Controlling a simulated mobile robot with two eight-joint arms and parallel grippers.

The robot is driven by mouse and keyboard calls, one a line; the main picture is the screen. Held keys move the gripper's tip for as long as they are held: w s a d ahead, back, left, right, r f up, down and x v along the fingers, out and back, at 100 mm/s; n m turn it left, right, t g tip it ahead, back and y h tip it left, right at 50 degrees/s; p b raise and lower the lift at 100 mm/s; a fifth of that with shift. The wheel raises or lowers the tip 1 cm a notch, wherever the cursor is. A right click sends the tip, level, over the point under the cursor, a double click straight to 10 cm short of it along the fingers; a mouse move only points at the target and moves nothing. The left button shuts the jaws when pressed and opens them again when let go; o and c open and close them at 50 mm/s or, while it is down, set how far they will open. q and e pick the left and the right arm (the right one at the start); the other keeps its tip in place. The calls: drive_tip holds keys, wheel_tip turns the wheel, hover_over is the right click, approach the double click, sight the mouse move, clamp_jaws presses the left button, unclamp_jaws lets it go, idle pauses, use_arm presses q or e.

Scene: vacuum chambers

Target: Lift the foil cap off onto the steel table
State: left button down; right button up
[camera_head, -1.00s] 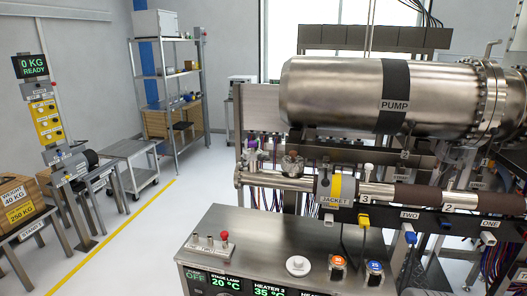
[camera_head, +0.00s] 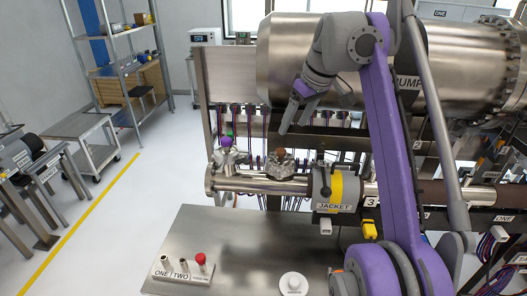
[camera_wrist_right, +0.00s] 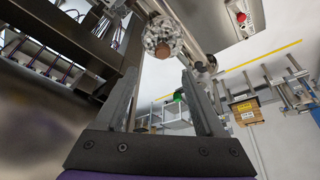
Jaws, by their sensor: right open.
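A crumpled silvery piece with a brown top (camera_head: 280,165), apparently the foil cap, sits on the steel tube left of the jacket. In the right wrist view the foil cap (camera_wrist_right: 160,38) shows its shiny crinkled side and round brown middle, beyond the fingertips. My right gripper (camera_head: 291,115) is open and empty, pointing down above and behind the cap, apart from it. Both its fingers stand apart in the wrist view (camera_wrist_right: 160,85). The steel table (camera_head: 235,238) is in front of the tube, its top mostly bare. My left gripper is not in view.
The pump cylinder (camera_head: 295,70) is behind my right arm. A purple-knobbed fitting (camera_head: 227,155) stands left of the cap, the jacket (camera_head: 335,190) right of it. A switch box with a red knob (camera_head: 185,267) and a white disc (camera_head: 293,284) occupy the table's front.

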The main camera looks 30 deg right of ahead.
sight(282, 150)
drive_tip(key=x, duration=0.2)
drive_tip(key=s+b+x, duration=0.1)
drive_tip(key=x, duration=0.1)
drive_tip(key=shift+w+a+f, duration=0.1)
drive_tip(key=shift+a+f, duration=0.05)
drive_tip(key=shift+f, duration=0.35)
drive_tip(key=x, duration=0.1)
drive_tip(key=b+x, duration=0.1)
drive_tip(key=x, duration=0.3)
drive_tip(key=shift+w+a+f, duration=0.1)
drive_tip(key=shift+w, duration=0.25)
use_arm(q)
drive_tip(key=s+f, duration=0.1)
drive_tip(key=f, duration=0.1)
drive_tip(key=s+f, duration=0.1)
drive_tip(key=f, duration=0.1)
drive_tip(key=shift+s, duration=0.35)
use_arm(e)
drive_tip(key=shift+w, duration=0.1)
drive_tip(key=c, duration=0.3)
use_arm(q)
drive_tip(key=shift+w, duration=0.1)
use_arm(e)
clamp_jaws()
